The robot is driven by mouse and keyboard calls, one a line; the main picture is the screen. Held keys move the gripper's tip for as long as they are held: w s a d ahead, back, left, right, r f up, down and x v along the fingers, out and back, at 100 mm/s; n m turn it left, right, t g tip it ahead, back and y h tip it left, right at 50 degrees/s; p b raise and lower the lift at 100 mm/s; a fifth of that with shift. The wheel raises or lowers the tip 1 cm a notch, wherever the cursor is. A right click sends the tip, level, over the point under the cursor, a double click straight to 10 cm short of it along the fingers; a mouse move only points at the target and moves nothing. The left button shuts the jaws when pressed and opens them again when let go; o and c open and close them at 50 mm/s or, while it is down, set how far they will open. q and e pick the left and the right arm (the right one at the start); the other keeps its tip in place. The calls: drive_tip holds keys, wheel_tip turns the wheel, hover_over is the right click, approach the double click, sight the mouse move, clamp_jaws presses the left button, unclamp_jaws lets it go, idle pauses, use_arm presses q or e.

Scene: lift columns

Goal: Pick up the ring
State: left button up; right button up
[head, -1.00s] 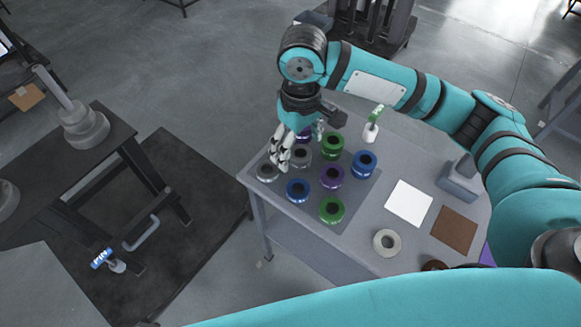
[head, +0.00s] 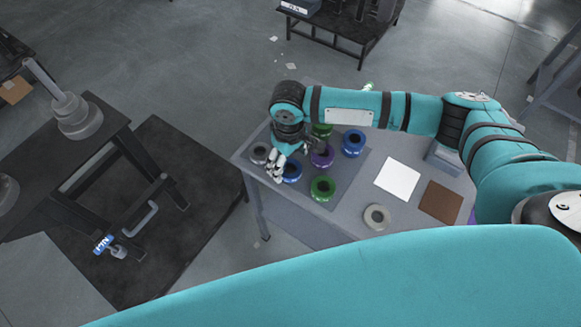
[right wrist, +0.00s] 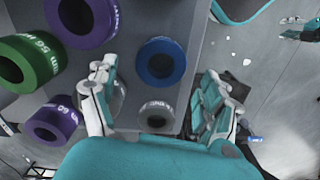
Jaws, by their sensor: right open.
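Several thick coloured rings stand on a grey mat on the table. They include a grey ring (head: 259,154), a front blue ring (head: 291,173), a green ring (head: 322,190), a purple ring (head: 322,157) and a rear blue ring (head: 353,143). My right gripper (head: 274,172) is open and low over the front left of the group, beside the front blue ring. The arm hides some rings. My left gripper does not show in the head view.
A flat pale ring (head: 377,217) lies near the table's front. A white square (head: 398,178) and a brown square (head: 441,202) lie to the right.

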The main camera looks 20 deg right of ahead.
sight(289, 171)
wheel_tip(289, 171, down, 2)
drive_tip(key=shift+w+f, duration=0.1)
drive_tip(key=shift+f, duration=0.4)
drive_tip(key=c, duration=1.3)
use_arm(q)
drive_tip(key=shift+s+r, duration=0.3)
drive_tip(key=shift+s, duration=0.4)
use_arm(e)
drive_tip(key=shift+c, duration=0.2)
drive_tip(key=shift+r, duration=0.1)
drive_tip(key=shift+r, duration=0.45)
wheel_tip(289, 171, up, 2)
drive_tip(key=shift+r+b, duration=0.1)
drive_tip(key=shift+b, duration=0.35)
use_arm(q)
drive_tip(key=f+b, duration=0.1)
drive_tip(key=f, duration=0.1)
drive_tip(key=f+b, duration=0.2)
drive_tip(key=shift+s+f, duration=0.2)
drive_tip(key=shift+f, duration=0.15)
use_arm(e)
drive_tip(key=s+a+r, duration=0.1)
drive_tip(key=s+a, duration=0.1)
drive_tip(key=a, duration=0.5)
drive_tip(key=s+a, duration=0.3)
drive_tip(key=a, duration=0.5)
drive_tip(key=shift+s+r, duration=0.3)
drive_tip(key=shift+r, duration=0.1)
